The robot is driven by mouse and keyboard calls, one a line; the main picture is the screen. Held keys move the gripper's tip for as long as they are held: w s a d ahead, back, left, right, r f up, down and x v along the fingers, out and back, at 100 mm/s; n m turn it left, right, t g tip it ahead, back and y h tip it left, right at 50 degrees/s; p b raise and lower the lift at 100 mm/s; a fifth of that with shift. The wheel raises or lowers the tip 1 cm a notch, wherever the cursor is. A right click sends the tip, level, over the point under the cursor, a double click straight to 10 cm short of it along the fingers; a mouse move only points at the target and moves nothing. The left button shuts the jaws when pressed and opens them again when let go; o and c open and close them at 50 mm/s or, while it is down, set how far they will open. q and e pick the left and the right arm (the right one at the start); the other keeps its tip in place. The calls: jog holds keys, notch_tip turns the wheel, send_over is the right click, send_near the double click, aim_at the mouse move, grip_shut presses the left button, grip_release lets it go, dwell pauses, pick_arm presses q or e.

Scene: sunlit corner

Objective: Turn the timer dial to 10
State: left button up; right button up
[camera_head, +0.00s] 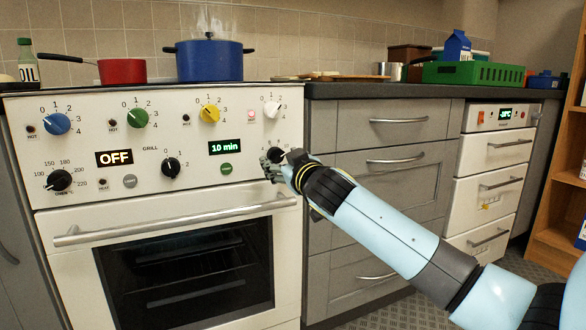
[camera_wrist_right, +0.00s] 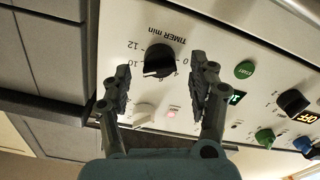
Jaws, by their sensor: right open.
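The timer dial (camera_head: 275,154) is a black knob at the right end of the white oven panel, partly hidden by my gripper. In the right wrist view the dial (camera_wrist_right: 159,57) shows whole, under the words TIMER min. The green timer display (camera_head: 224,146) reads 10 min. My right gripper (camera_head: 273,169) is at the dial; in the right wrist view the gripper (camera_wrist_right: 160,70) is open, with one finger on each side of the dial and visible gaps between. I cannot read the dial's pointer surely. My left gripper is out of view.
A green start button (camera_head: 226,169) is left of the dial and a white knob (camera_head: 271,108) above it. The oven handle (camera_head: 180,219) juts out below. A red pan (camera_head: 122,71) and a blue pot (camera_head: 209,60) stand on the hob.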

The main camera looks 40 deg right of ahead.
jog(key=v, duration=0.9)
jog(key=shift+s, duration=0.4)
